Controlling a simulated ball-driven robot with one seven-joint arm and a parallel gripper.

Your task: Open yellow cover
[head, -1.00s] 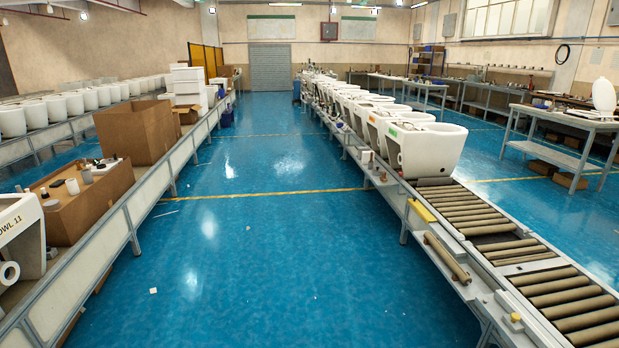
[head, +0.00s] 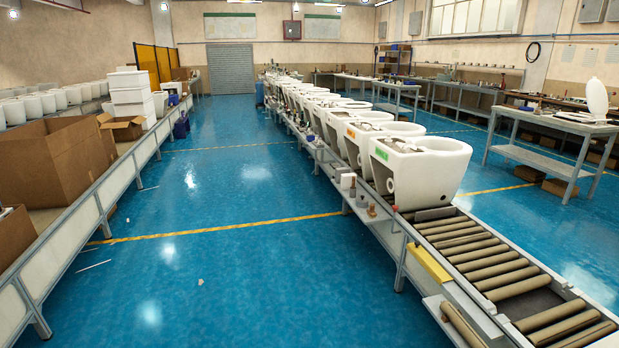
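The yellow cover (head: 429,263) is a long, flat yellow piece on the side rail of the right conveyor, at the right of the head view. It lies beside the rollers, just in front of the nearest toilet bowl. It looks closed, lying flat along the rail; what is under it is hidden. My gripper and arm are not in view.
The right conveyor (head: 480,253) carries a row of white toilet bowls (head: 418,167). A brown roller (head: 463,325) lies on a side shelf. Large cardboard boxes (head: 50,165) stand on the left conveyor. The blue floor between the conveyors is wide and mostly clear.

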